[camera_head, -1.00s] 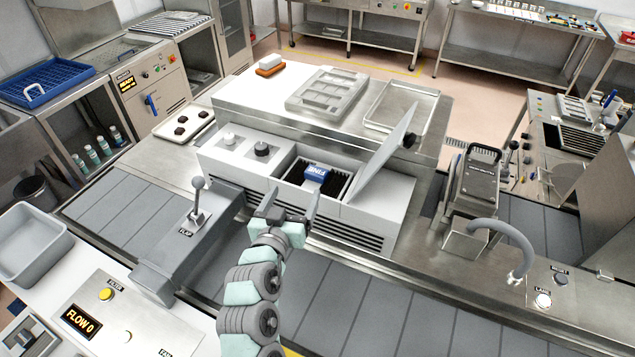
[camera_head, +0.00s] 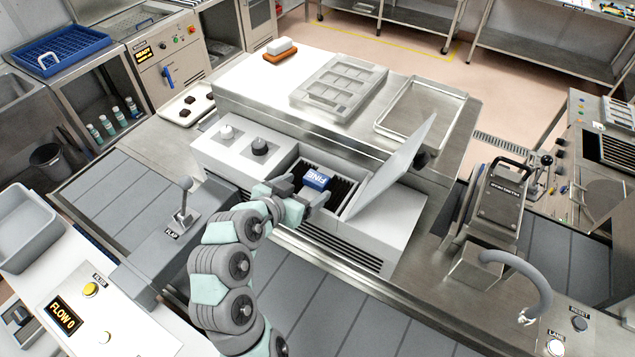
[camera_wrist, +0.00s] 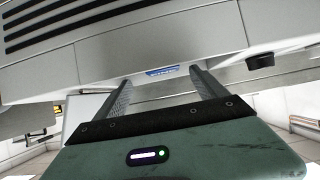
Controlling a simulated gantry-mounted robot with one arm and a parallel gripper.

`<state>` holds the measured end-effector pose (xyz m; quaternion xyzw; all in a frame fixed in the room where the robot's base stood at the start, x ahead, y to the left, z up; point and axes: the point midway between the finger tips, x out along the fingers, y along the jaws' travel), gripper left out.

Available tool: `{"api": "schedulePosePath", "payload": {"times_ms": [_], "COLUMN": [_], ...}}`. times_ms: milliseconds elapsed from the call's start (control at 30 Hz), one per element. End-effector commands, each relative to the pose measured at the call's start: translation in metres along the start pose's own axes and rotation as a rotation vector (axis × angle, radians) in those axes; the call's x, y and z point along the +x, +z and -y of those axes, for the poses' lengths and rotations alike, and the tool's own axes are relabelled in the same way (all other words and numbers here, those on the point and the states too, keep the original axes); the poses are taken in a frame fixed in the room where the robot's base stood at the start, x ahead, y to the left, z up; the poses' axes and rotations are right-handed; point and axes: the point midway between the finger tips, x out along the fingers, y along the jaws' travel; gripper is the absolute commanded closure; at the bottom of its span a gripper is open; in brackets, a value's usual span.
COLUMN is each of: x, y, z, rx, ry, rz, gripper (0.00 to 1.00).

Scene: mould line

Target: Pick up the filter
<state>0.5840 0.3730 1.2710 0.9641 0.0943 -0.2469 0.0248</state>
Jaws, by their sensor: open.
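The filter shows as a blue block marked "FINE" (camera_head: 317,179) with dark pleats around it, sitting in the open compartment of a white housing (camera_head: 228,158). In the wrist view a sliver of the blue block (camera_wrist: 162,71) shows between the fingers, beyond the housing's edge. My gripper (camera_head: 304,191) is open at the compartment's front side, with its fingers close to the blue block. The fingers hold nothing. I cannot tell whether they touch the block. Most of the filter's body is hidden inside the compartment.
A raised lid (camera_head: 392,167) leans up at the right of the compartment. A lever (camera_head: 184,200) marked "FLAP" stands at the left, close to my arm.

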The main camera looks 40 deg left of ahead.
Motion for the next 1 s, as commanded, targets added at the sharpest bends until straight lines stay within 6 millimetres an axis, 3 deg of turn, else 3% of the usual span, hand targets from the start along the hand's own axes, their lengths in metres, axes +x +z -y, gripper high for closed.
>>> {"api": "schedulePosePath", "payload": {"times_ms": [267,567,800,1000], "x": [0.017,0.054,0.057,0.057], "y": [-0.003,-0.003,-0.002,-0.002], "z": [0.002,0.004,0.005,0.005], "rx": [-0.001,-0.001,0.000,0.000], "ry": [-0.001,-0.001,-0.003,-0.003], "rz": [0.001,0.001,-0.001,-0.002], "gripper": [0.18,0.18,0.18,0.33]}}
